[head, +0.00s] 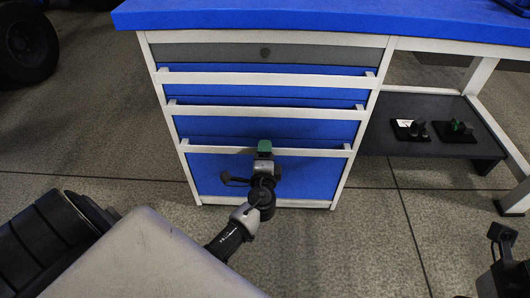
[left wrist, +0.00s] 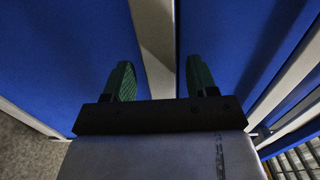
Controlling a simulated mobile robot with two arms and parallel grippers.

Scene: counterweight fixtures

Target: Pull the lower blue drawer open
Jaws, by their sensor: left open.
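The lower blue drawer (head: 318,178) is the tall bottom front of the cabinet in the head view, and it looks shut. Its pale handle bar (head: 215,149) runs along its top edge. My left gripper (head: 264,147) is at the middle of this bar and hides part of it and of the drawer front. In the left wrist view its two green fingers (left wrist: 160,80) are open, with the pale bar (left wrist: 153,40) showing between them. I cannot tell whether they touch it. My right gripper (head: 503,234) is at the lower right edge, away from the cabinet.
Other blue drawers (head: 262,124) with pale bars and a grey top drawer (head: 225,54) are above. A blue worktop (head: 300,15) covers the cabinet. A dark shelf (head: 400,145) with small dark objects is at right. The floor (head: 370,240) before the cabinet is clear.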

